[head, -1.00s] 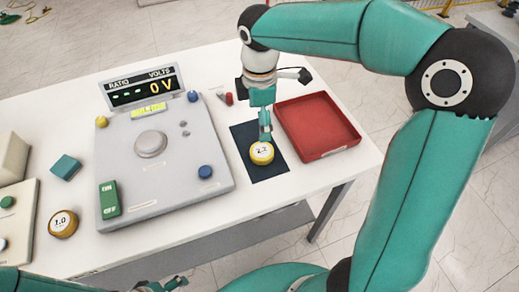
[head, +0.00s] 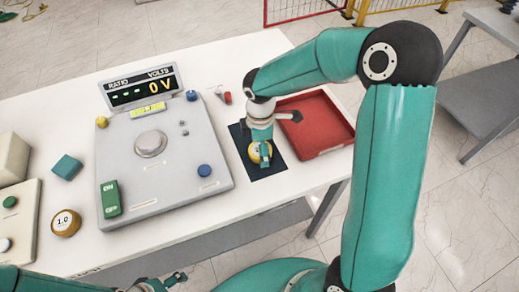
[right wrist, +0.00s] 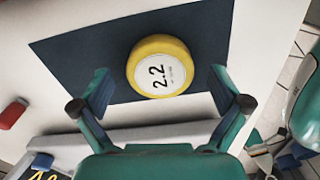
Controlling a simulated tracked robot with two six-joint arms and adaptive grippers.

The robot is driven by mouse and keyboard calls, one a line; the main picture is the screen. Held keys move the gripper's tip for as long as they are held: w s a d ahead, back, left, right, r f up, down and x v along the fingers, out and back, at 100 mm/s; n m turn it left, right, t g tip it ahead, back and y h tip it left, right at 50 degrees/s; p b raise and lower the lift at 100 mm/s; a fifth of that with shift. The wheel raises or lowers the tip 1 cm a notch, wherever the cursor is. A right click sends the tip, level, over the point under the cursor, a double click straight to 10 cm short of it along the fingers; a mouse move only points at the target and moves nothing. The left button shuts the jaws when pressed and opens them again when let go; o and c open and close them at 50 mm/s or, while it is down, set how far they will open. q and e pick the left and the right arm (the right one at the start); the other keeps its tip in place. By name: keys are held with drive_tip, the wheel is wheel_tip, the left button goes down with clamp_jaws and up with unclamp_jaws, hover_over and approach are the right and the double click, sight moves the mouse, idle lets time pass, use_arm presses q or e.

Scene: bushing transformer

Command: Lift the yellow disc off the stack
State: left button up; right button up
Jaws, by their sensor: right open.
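The yellow disc (head: 254,156) with a white face sits over the dark blue mat (head: 270,172), partly hidden by my right gripper (head: 265,158) in the head view. In the right wrist view the disc (right wrist: 160,66) reads 2.2, and the gripper (right wrist: 161,88) is open with one finger on each side, apart from it. I cannot tell what lies under the disc. My left gripper (head: 165,284) is at the bottom edge of the head view, away from the disc, too small to judge.
A red tray (head: 318,149) stands right of the mat. A grey instrument box (head: 165,185) reading 0 V stands to the left. Farther left are a disc marked 1.0 (head: 65,222) and a teal block (head: 67,166). The table edge runs along the front.

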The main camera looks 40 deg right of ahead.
drive_tip(key=c, duration=1.4)
drive_tip(key=shift+c, duration=1.1)
drive_tip(key=shift+r, duration=0.1)
